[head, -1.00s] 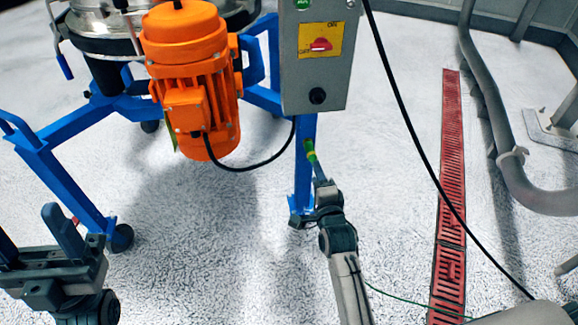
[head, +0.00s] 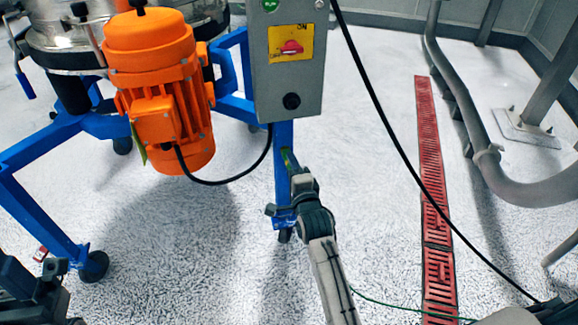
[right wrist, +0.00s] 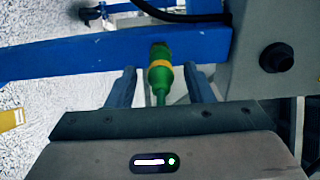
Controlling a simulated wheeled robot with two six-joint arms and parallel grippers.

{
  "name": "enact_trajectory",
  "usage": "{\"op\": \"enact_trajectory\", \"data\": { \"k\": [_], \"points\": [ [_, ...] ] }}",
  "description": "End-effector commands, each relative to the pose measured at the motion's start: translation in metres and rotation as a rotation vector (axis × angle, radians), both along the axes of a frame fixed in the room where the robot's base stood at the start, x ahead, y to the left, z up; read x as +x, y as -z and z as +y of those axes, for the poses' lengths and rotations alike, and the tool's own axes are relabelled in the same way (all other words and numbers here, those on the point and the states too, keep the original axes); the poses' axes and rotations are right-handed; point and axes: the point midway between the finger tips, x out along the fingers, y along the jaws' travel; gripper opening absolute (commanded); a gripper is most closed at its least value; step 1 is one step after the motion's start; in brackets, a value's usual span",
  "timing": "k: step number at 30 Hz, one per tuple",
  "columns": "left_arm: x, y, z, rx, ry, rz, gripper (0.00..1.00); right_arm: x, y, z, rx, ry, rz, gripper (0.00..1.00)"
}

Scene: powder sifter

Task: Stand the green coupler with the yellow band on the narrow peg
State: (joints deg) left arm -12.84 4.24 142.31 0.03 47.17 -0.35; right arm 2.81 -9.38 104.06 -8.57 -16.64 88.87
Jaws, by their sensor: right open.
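The green coupler (right wrist: 159,78) with its yellow band shows in the right wrist view, between the two fingers of my right gripper (right wrist: 160,84). The fingers are apart, with a gap on each side of the coupler. Its far end is in front of a blue bar (right wrist: 70,57); I cannot tell whether it touches. A small green part of it also shows in the head view (head: 288,160), against the blue leg, mostly hidden by my right gripper. I cannot make out the narrow peg. My left gripper (head: 35,285) is partly cut off at the lower left.
A grey control box (head: 288,75) stands above the blue leg (head: 284,140). An orange motor (head: 160,85) hangs left of it, with a black cable. A red floor grate (head: 432,190) and grey pipe (head: 465,120) are to the right. Open floor lies in front.

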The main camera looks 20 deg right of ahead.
Motion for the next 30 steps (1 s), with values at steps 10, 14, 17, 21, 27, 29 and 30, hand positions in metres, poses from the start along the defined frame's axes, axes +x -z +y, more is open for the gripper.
{"op": "enact_trajectory", "data": {
  "k": [10, 14, 17, 21, 27, 29, 30],
  "points": [
    [-0.001, 0.002, 0.0, -0.006, -0.001, -0.023, 0.6, 0.032, 0.0, -0.001, -0.001, 0.0, 0.0, 0.47],
    [-0.002, 0.002, 0.0, -0.009, -0.002, -0.025, 0.6, 0.035, 0.0, -0.001, -0.001, 0.001, 0.001, 0.47],
    [-0.002, 0.001, 0.0, -0.01, -0.002, -0.026, 0.6, 0.035, 0.0, -0.001, -0.001, 0.001, 0.001, 0.47],
    [-0.002, 0.001, 0.001, -0.012, -0.003, -0.027, 0.6, 0.035, 0.0, -0.001, -0.001, 0.0, 0.001, 0.47],
    [-0.002, 0.001, 0.001, -0.012, -0.003, -0.027, 0.6, 0.035, 0.0, -0.001, -0.001, 0.0, 0.001, 0.47],
    [-0.002, 0.001, 0.001, -0.012, -0.003, -0.027, 0.6, 0.034, -0.001, -0.001, -0.001, 0.0, 0.001, 0.47],
    [-0.002, 0.001, 0.0, -0.012, -0.003, -0.027, 0.6, 0.034, -0.001, -0.001, -0.001, 0.0, 0.001, 0.47]
  ]
}}
